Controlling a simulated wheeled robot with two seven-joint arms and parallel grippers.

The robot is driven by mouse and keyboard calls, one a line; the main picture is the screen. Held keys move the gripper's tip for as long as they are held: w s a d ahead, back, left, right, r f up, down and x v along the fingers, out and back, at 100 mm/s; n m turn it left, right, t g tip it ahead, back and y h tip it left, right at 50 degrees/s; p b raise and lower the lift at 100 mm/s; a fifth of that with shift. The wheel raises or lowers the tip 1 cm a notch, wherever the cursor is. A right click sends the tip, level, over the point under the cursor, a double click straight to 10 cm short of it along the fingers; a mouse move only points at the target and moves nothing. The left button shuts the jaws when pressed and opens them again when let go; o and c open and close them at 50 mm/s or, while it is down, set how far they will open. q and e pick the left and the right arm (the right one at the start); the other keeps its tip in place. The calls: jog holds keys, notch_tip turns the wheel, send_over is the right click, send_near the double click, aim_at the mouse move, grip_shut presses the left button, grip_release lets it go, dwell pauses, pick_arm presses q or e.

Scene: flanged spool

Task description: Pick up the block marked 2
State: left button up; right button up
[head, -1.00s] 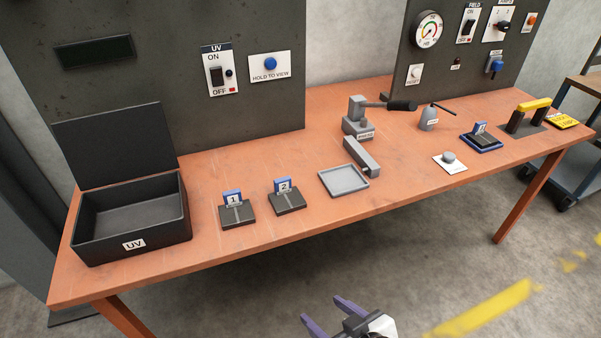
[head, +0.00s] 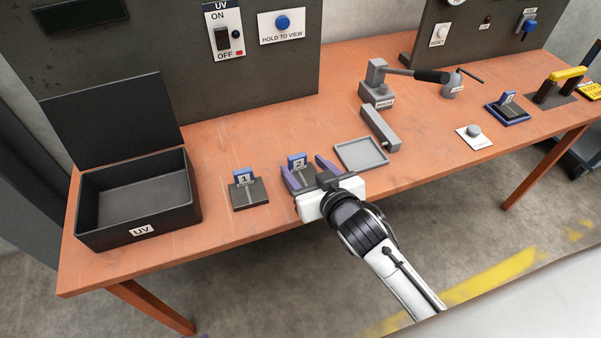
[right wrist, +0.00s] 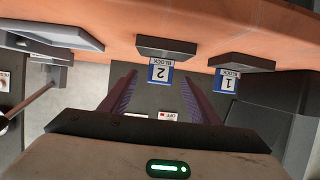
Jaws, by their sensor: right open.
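The block marked 2 (head: 297,162) is blue with a white label and stands upright on a dark base on the orange table. It also shows upside down in the right wrist view (right wrist: 160,72), ahead of the fingers and between their lines. My right gripper (head: 306,171) is open and empty, with its purple fingers pointing at the block from the front edge of the table. In the head view the fingers reach either side of the block and partly hide its base. I cannot tell whether they touch it. My left gripper is not in view.
The block marked 1 (head: 244,176) stands on its own base (head: 249,196) just left. An open black UV box (head: 140,232) is farther left. A grey tray (head: 361,153) lies close to the right, with a press (head: 378,92) behind it. Bare table lies behind the blocks.

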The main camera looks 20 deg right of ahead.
jog(key=x, duration=0.2)
jog(key=shift+w+f, duration=0.1)
jog(key=shift+w, duration=0.2)
jog(key=c, duration=1.4)
grip_shut()
